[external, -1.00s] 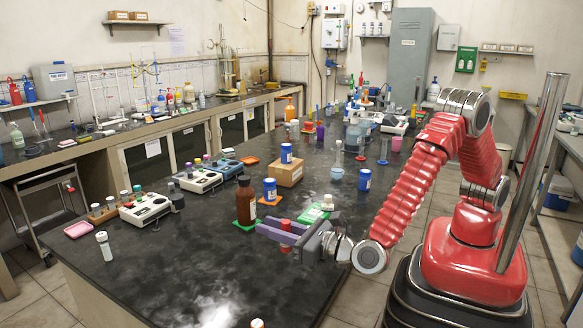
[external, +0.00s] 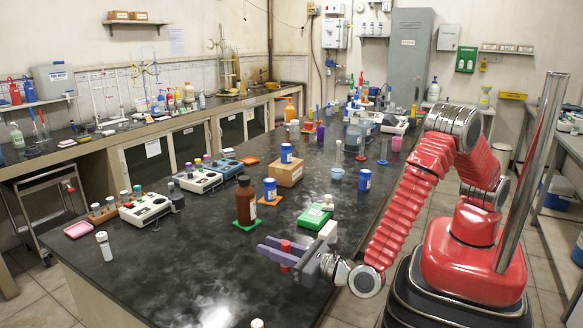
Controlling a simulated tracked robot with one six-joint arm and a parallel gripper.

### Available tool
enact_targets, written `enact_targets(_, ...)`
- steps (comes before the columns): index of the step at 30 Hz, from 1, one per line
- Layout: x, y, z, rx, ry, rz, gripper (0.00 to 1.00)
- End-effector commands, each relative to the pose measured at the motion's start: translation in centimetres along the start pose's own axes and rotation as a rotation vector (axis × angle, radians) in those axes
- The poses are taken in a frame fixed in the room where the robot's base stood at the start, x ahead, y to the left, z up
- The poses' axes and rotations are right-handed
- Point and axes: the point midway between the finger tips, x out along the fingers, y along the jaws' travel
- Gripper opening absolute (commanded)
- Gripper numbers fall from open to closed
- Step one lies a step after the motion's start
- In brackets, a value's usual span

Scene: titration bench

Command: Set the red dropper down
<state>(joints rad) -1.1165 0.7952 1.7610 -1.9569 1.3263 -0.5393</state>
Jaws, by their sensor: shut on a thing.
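The red dropper (external: 286,246) is upright between the purple fingers of my gripper (external: 268,247), near the right edge of the black bench top (external: 170,262). My gripper is shut on it, and the fingers cover its middle. Its red lower end shows just below the fingers, close to the bench top. I cannot tell whether it touches the surface.
A green box (external: 314,216) and a small white-capped bottle (external: 328,202) stand just behind my gripper. A brown bottle (external: 245,203) on a green mat and a blue bottle (external: 270,190) stand farther back.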

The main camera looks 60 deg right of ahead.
Motion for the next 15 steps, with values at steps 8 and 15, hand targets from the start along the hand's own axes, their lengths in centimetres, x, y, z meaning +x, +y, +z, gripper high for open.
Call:
enact_targets(8, 0.0, 0.0, -2.3, -0.003, 0.002, 0.0, 0.01)
enact_targets(15, 0.0, 0.0, -3.8, 0.0, 0.0, 0.001, 0.01)
